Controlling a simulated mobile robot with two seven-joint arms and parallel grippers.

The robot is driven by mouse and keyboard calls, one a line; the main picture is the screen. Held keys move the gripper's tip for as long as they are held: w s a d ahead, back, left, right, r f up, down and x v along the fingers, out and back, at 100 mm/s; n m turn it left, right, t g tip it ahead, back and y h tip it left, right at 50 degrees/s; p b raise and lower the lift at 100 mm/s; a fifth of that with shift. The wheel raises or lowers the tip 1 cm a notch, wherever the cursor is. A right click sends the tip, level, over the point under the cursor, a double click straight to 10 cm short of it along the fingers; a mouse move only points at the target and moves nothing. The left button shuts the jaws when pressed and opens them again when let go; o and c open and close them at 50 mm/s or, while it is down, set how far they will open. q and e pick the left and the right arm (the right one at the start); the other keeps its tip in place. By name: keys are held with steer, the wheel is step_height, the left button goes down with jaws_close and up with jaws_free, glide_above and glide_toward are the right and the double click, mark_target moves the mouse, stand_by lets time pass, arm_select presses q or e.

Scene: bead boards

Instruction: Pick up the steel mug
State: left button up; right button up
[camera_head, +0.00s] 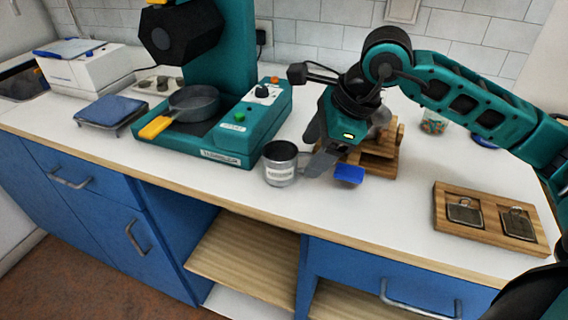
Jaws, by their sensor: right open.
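The steel mug (281,166) stands upright on the white counter, near its front edge, with a pale label on its side. My right gripper (316,152) is just to the right of the mug, with its fingers pointing down and to the left. The fingers are apart, and one fingertip is close against the mug's right side; I cannot tell if they touch. Nothing shows between the fingers. My left gripper does not show.
A teal machine (226,131) with a grey pan (193,103) stands left of the mug. A wooden stand (383,158) and a blue object (349,174) are right of it. A wooden tray (447,226) with metal pieces lies far right. Counter between stand and tray is clear.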

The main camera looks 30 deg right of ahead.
mark_target(298, 168)
steer(key=shift+x, duration=1.5)
steer(key=shift+w, duration=0.15)
jaws_close()
